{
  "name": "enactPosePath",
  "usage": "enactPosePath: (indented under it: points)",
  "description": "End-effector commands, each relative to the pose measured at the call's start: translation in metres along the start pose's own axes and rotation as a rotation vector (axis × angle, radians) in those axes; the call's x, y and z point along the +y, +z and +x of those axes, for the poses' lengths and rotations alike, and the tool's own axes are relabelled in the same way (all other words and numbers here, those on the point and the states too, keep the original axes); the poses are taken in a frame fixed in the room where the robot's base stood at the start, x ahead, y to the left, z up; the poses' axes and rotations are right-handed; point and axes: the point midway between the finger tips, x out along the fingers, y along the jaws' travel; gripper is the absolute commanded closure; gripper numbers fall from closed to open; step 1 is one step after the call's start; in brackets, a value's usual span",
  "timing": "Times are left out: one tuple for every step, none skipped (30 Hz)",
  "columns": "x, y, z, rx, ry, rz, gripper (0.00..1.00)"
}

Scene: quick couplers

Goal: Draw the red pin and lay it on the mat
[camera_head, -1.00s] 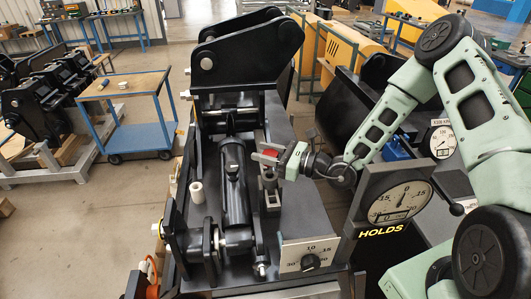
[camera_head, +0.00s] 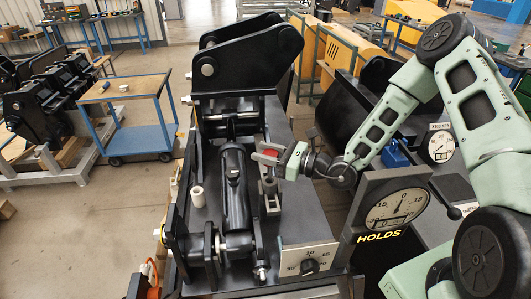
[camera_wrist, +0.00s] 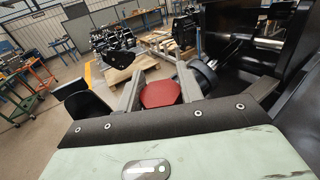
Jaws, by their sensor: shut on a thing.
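The red pin (camera_head: 271,153) shows as a small red head between the fingers of my gripper (camera_head: 266,157), above the black coupler plate. In the wrist view the red, many-sided head (camera_wrist: 160,94) sits between the two grey fingers of my gripper (camera_wrist: 159,84). My gripper is shut on it. A grey bracket (camera_head: 268,190) stands directly below the gripper; I cannot tell whether the pin's shank is still in it. No mat can be made out in these views.
A black cylinder (camera_head: 233,188) lies left of the gripper, with a pale upright bush (camera_head: 198,196) beyond it. A dial gauge (camera_head: 397,208) marked HOLDS and a knob panel (camera_head: 308,259) stand in front. A blue trolley (camera_head: 140,140) stands at left on open floor.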

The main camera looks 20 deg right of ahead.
Motion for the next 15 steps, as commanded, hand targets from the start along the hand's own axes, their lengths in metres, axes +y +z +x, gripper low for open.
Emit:
enactPosePath:
  points:
    - [0.0,0.001,0.0,-0.001,0.0,0.0,0.91]
    - [0.0,0.002,0.0,-0.001,0.0,0.0,0.91]
    - [0.0,0.003,0.0,-0.001,0.0,0.0,0.91]
    - [0.0,0.005,0.0,-0.001,0.0,0.0,0.91]
    - [0.0,0.007,0.0,-0.001,0.0,0.0,0.91]
    - [0.0,0.01,0.0,0.0,0.0,0.0,0.91]
    - [0.0,0.012,0.0,0.0,0.0,0.0,0.91]
    - [0.0,0.015,0.0,0.0,0.0,0.0,0.91]
    - [0.0,0.018,0.0,0.0,0.0,0.0,0.91]
    - [0.0,0.021,0.0,0.0,0.0,0.0,0.91]
    - [0.0,0.023,0.0,0.0,0.0,0.0,0.91]
    - [0.0,0.026,0.0,0.0,0.0,0.0,0.91]
    - [0.0,0.028,0.0,0.0,0.0,0.0,0.91]
    - [0.0,0.031,0.0,0.0,0.0,0.0,0.91]
    - [0.0,0.034,0.0,0.0,0.0,0.0,0.91]
